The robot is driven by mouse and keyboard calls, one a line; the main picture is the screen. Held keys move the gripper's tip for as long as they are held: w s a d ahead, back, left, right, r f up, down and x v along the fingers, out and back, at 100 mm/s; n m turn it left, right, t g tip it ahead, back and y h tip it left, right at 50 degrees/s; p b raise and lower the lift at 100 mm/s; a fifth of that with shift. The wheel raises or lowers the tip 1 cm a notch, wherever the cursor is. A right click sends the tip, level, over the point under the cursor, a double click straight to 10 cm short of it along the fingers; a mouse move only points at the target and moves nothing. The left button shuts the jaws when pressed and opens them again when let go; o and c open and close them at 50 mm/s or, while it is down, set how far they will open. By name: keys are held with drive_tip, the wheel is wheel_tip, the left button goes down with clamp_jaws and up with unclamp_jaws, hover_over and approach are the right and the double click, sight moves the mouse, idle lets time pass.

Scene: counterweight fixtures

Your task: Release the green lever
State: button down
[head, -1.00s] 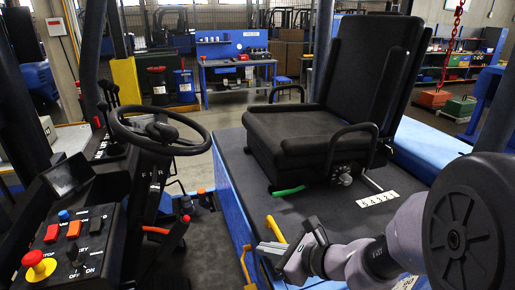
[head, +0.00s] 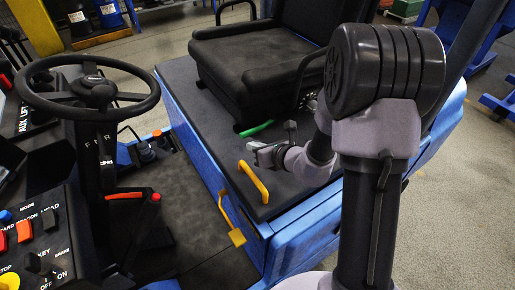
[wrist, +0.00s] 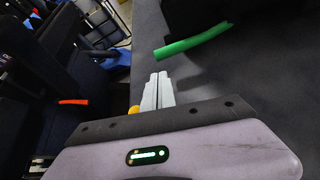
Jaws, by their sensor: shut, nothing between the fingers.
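The green lever (head: 257,128) sticks out from under the front of the black seat (head: 262,60), just above the dark deck. In the wrist view the green lever (wrist: 193,40) lies ahead of the fingertips and slightly right, with a clear gap. My gripper (head: 250,147) is shut and empty, close to the lever on its near side and not touching it. In the wrist view my gripper (wrist: 160,76) shows its two pale fingers pressed together. The lever's inner end is hidden under the seat.
A yellow handle (head: 254,182) stands on the deck just below my gripper. A yellow latch (head: 232,222) is on the blue side panel. The steering wheel (head: 90,88) and a red-tipped lever (head: 154,197) are at left. Dark deck right of the green lever is free.

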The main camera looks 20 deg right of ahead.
sight(245, 152)
drive_tip(key=x, duration=0.5)
drive_tip(key=shift+w+a+f+b, duration=0.1)
drive_tip(key=shift+w+a+b, duration=0.05)
drive_tip(key=shift+w+b, duration=0.15)
drive_tip(key=shift+r+y+p, duration=0.3)
drive_tip(key=shift+r+p, duration=0.35)
drive_tip(key=shift+p, duration=0.2)
wheel_tip(245, 152, up, 8)
drive_tip(key=d+m+y+p, duration=0.2)
drive_tip(key=m+y+p, duration=0.1)
drive_tip(key=p, duration=0.6)
drive_tip(key=shift+w+d+m+y, duration=0.35)
drive_tip(key=shift+w+m, duration=0.1)
drive_tip(key=shift+m, duration=0.15)
drive_tip(key=shift+d+r, duration=0.1)
drive_tip(key=shift+r, duration=0.15)
